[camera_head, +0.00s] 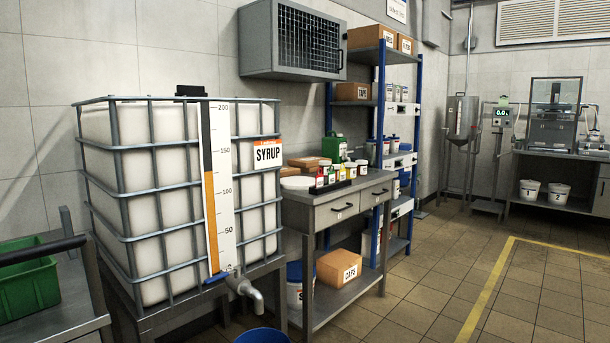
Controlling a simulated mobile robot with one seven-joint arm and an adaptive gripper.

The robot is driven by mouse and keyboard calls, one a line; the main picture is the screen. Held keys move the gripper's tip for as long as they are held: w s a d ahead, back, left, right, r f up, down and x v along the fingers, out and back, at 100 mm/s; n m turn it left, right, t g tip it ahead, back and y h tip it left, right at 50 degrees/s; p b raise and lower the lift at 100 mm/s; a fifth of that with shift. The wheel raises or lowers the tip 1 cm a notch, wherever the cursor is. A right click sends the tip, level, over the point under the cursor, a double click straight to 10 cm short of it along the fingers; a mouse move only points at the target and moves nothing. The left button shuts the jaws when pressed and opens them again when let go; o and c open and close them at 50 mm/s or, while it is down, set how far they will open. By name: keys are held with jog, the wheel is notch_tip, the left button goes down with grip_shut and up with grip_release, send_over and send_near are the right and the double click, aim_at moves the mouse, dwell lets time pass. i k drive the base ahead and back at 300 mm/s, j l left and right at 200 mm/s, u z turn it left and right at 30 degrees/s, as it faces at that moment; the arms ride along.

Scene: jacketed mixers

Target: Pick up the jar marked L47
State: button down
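No label reading L47 can be made out in this view. My gripper is not in view.
A caged SYRUP tank (150,170) with a tap (245,289) stands at left, with a blue bucket (262,336) below. A CAPS carton (338,268) sits on the bench's lower shelf. The tiled floor (430,290) at right is clear. A green crate (28,285) stands far left.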

aim_at(337, 166)
jog(key=z, duration=0.25)
jog(key=i+l+u, duration=0.1)
jog(key=u, duration=0.4)
jog(key=i+l+u, duration=0.25)
jog(key=i+l, duration=0.2)
jog(key=i+l+u, duration=0.2)
jog(key=i+l, duration=0.2)
jog(key=l, duration=0.25)
jog(key=i+l, duration=0.45)
jog(key=l, duration=0.3)
jog(key=i+l, duration=0.25)
jog(key=i+l+u, duration=0.1)
jog(key=i+l, duration=0.15)
jog(key=l, duration=0.25)
jog(key=i+l, duration=0.2)
jog(key=l, duration=0.15)
jog(key=i+l, duration=0.25)
jog(key=l, duration=0.15)
jog(key=i+l, duration=0.2)
jog(key=l, duration=0.2)
jog(key=i+l+u, duration=0.1)
jog(key=i+l, duration=0.15)
jog(key=l, duration=0.15)
jog(key=i+l, duration=0.3)
jog(key=i, duration=0.1)
